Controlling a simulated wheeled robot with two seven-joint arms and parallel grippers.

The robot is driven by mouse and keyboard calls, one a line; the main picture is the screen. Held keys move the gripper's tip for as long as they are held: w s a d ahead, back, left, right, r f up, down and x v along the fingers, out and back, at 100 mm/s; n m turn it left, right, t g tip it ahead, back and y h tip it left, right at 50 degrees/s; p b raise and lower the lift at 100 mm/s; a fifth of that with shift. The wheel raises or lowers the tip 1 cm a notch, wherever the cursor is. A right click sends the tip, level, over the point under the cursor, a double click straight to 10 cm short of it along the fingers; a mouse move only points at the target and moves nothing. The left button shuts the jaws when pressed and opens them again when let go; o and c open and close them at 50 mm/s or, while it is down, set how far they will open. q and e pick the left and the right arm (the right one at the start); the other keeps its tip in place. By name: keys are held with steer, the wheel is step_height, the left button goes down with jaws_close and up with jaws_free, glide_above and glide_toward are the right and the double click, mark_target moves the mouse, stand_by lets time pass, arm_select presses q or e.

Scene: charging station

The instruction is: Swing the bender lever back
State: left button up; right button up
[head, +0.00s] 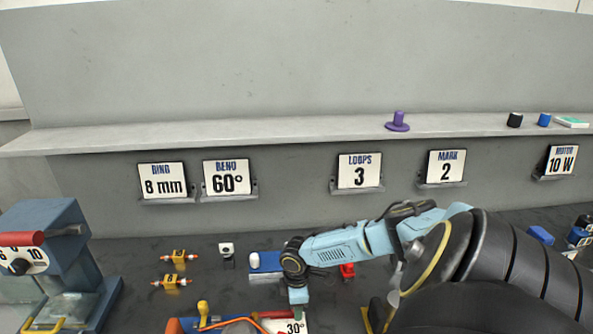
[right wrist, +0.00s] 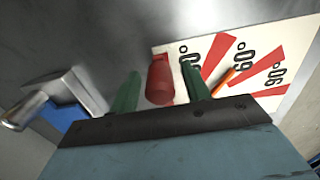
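The bender's angle plate (head: 294,327) shows "30°" at the bottom edge of the head view. In the right wrist view the plate (right wrist: 289,48) shows 60° and 90° marks with red wedges. The red lever handle (right wrist: 160,80) stands between the green fingers of my right gripper (right wrist: 161,88), with a gap on each side. That gripper is open around the handle. In the head view my right gripper (head: 298,296) is low over the bender, and part of the lever (head: 273,314) shows beside it. My left gripper is out of view.
An orange bent rod (head: 232,321) and a yellow knob (head: 203,308) lie left of the gripper. A blue machine with a dial (head: 50,245) stands at far left. Sign cards, such as the 60° card (head: 230,178), line the back wall. Small orange parts (head: 172,281) sit on the bench.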

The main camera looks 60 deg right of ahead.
step_height(320, 180, up, 13)
steer(key=shift+r+p, duration=0.2)
steer(key=shift+p, duration=0.2)
stand_by(0.4)
stand_by(0.5)
